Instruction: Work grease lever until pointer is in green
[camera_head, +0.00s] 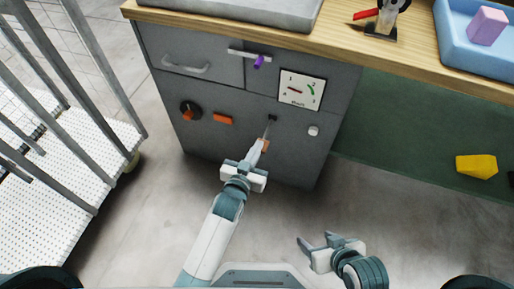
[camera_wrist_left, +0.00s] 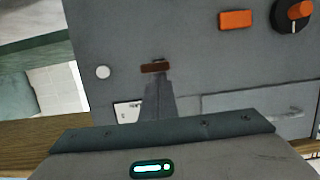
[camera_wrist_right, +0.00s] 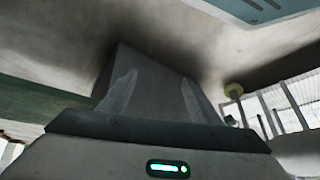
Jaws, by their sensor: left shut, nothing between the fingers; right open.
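The grease lever (camera_head: 267,131) hangs from a dark pivot on the front of the grey cabinet, with a brown crossbar handle (camera_head: 265,146) at its lower end. The handle shows in the left wrist view (camera_wrist_left: 155,67), just past the closed fingers. The gauge (camera_head: 300,90) is a white plate with a green arc (camera_head: 311,88) at its right. Its reddish pointer (camera_head: 294,89) lies at the left, apart from the green. My left gripper (camera_head: 260,146) is shut and empty at the handle; I cannot tell whether it touches. My right gripper (camera_head: 318,241) is open and empty, above the floor.
The cabinet (camera_head: 215,145) also bears an orange button (camera_head: 222,118), a knob (camera_head: 190,111), a white button (camera_head: 313,131) and a purple-tipped lever (camera_head: 259,62). A wooden worktop (camera_head: 220,28) juts above. A railed platform (camera_head: 60,170) stands left.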

